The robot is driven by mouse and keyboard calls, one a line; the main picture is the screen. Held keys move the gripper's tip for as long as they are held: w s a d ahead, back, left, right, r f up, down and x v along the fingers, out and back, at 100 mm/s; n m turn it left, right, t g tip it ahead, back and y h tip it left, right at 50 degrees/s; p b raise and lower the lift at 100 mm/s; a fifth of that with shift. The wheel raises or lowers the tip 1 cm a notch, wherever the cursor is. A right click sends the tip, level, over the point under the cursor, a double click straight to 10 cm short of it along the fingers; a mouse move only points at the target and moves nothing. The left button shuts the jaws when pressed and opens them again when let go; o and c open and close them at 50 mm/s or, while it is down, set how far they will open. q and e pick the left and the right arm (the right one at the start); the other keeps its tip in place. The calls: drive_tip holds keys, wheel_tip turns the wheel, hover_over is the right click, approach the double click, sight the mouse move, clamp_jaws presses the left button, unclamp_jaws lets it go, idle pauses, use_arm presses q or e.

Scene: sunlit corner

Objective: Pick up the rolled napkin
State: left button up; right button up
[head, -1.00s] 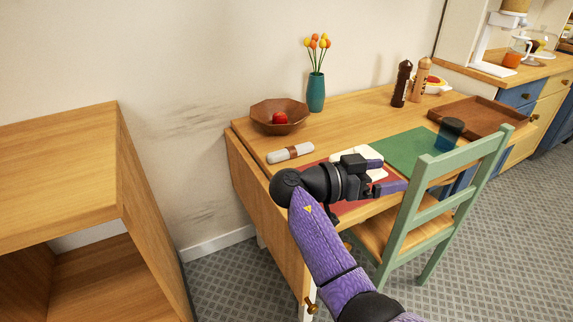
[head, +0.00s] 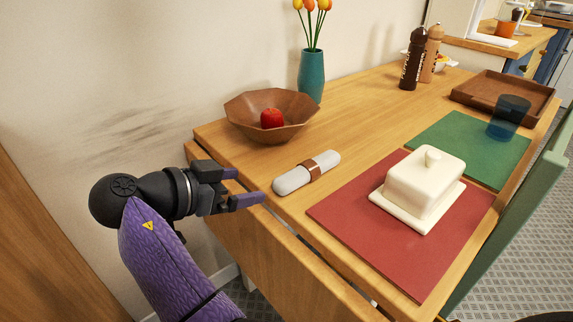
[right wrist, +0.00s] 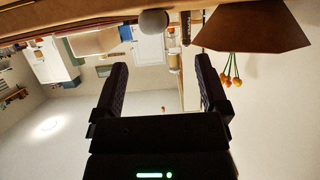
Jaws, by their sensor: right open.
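The rolled napkin (head: 290,182) is a white roll with a brown band around its middle. It lies on the wooden table between the bowl and the red placemat. My right gripper (head: 247,186) is open and empty, just left of the napkin's near end, its fingers pointing toward it with a small gap. In the right wrist view, which is upside down, the open fingers (right wrist: 161,65) frame the room, and the napkin's rounded grey end (right wrist: 153,22) shows beyond them near the top. My left gripper is not in view.
A wooden bowl (head: 248,123) with a red fruit (head: 272,118) stands close behind the napkin. A white butter dish (head: 430,178) sits on the red placemat (head: 345,215) to the right. A teal vase (head: 311,80) with tulips is behind. The table's left edge is below my gripper.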

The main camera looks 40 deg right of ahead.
sight(281, 180)
drive_tip(key=b+x, duration=0.1)
drive_tip(key=x, duration=0.2)
drive_tip(key=b+x, duration=0.1)
drive_tip(key=x, duration=0.2)
drive_tip(key=b+x, duration=0.2)
drive_tip(key=x, duration=0.1)
drive_tip(key=shift+s+d, duration=0.15)
drive_tip(key=shift+s, duration=0.2)
drive_tip(key=shift+d+r, duration=0.1)
drive_tip(key=shift+d, duration=0.05)
drive_tip(key=shift+r, duration=0.1)
drive_tip(key=c, duration=1.2)
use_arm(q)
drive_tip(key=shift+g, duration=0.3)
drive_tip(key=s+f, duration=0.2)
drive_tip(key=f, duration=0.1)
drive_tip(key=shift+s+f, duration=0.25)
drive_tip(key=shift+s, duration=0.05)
use_arm(e)
clamp_jaws()
